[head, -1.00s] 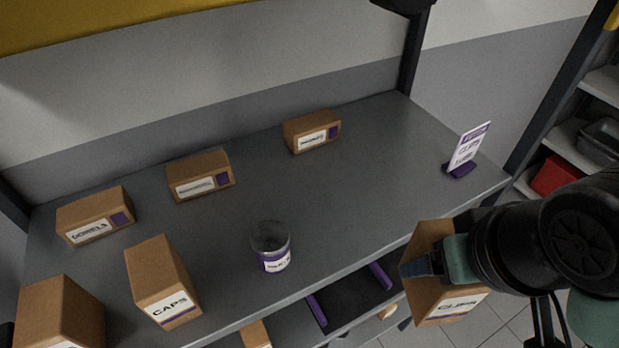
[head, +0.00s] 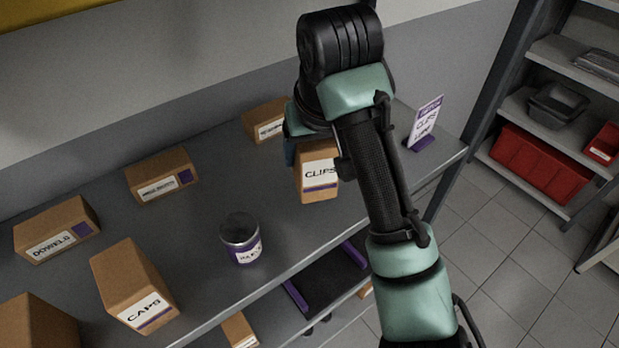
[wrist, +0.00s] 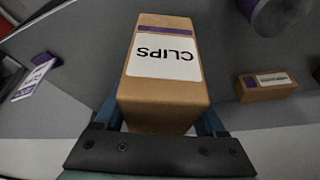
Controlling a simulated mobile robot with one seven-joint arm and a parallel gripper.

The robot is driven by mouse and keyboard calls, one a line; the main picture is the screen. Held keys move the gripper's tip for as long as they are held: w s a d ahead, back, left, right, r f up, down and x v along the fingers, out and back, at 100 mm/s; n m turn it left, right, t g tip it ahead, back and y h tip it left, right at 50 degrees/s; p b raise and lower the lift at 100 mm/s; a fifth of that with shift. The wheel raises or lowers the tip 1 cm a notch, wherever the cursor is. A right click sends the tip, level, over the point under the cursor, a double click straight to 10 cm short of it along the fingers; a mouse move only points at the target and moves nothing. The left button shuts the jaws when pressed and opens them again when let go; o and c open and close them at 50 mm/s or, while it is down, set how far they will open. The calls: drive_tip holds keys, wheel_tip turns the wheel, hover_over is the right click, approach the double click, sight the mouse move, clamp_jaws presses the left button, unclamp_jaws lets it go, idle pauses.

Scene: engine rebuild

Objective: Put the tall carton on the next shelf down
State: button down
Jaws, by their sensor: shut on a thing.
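The tall carton, a brown box labelled CLIPS (head: 318,183), is upright over the right part of the upper shelf (head: 205,220). In the wrist view the carton (wrist: 165,60) fills the middle, between the blue fingers. My gripper (wrist: 160,116) is shut on it; in the head view the gripper (head: 294,148) is partly hidden by my arm. I cannot tell whether the carton's base touches the shelf. The lower shelf (head: 285,325) shows below the front edge, bearing a dark mat with purple strips (head: 325,278).
A CLIPS sign (head: 426,124) stands at the shelf's right end. A small carton (head: 264,122) is behind my gripper. A clear purple-labelled jar (head: 240,238) and a CAPS carton (head: 133,285) stand left. A small carton (head: 239,330) is on the lower shelf.

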wheel_tip(320, 180, down, 6)
drive_tip(key=shift+w+r+p, duration=0.1)
drive_tip(key=shift+p, duration=0.75)
drive_tip(key=shift+w+a+f+p, duration=0.15)
drive_tip(key=shift+f+p, duration=0.1)
drive_tip(key=shift+p, duration=0.1)
drive_tip(key=shift+f, duration=0.25)
drive_tip(key=shift+f, duration=0.2)
unclamp_jaws()
drive_tip(key=shift+r, duration=0.1)
